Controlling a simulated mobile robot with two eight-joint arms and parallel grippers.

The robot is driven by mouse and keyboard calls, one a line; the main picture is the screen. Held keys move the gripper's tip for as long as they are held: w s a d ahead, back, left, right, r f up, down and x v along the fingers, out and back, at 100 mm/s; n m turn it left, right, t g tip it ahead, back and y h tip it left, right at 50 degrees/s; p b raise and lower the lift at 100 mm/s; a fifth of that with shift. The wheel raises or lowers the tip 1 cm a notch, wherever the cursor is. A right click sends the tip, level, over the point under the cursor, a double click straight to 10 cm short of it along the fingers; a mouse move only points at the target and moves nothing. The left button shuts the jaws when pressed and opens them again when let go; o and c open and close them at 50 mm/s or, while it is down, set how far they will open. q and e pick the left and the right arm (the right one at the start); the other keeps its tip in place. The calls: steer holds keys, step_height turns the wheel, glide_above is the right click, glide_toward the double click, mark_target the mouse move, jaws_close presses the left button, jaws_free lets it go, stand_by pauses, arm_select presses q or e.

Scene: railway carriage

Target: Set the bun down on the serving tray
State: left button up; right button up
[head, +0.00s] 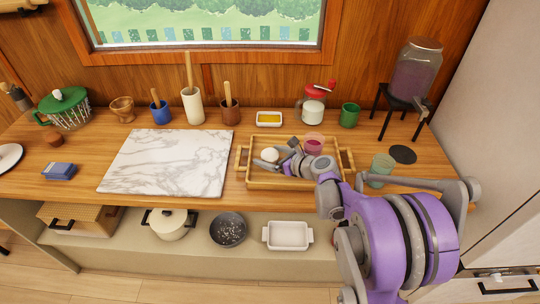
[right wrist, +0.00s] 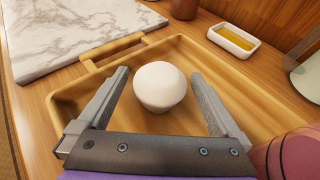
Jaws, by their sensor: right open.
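The bun (right wrist: 160,86) is a pale, round-topped piece on the floor of the wooden serving tray (right wrist: 85,78). In the head view the bun (head: 270,155) shows near the left part of the tray (head: 249,183), partly beside my gripper. My right gripper (right wrist: 168,88) is open, with one finger on each side of the bun and a gap on both sides. In the head view my right gripper (head: 268,160) is low over the tray. My left gripper is in neither view.
A pink cup (head: 314,143) stands at the tray's right part, close to my gripper. A white marble board (head: 170,162) lies left of the tray. A small dish of yellow stuff (head: 269,119) is behind it. A green glass (head: 380,170) stands to the right.

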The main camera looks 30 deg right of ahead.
steer(key=v, duration=1)
steer(key=shift+s+d, duration=0.15)
steer(key=shift+s, duration=0.1)
jaws_close()
stand_by(0.9)
stand_by(0.5)
steer(key=s+a+n+g, duration=0.1)
steer(key=a+n, duration=0.1)
steer(key=s+a+n+g+p, duration=0.1)
steer(key=a+n, duration=0.2)
steer(key=s+a+n, duration=0.1)
steer(key=a+n, duration=0.1)
steer(key=a, duration=0.1)
steer(key=shift+a+f+g+y+p, duration=0.15)
steer(key=shift+a+g+y+p, duration=0.1)
steer(key=shift+g+y+p, duration=0.15)
steer(key=s+a+n+g+h+p, duration=0.2)
steer(key=s+a+n, duration=0.2)
steer(key=s+n, duration=0.4)
steer(key=s+a+n+g+h+p, duration=0.2)
steer(key=s+a+n, duration=0.3)
steer(key=n, duration=1.2)
steer(key=s, duration=0.3)
steer(key=shift+f+n+g, duration=0.4)
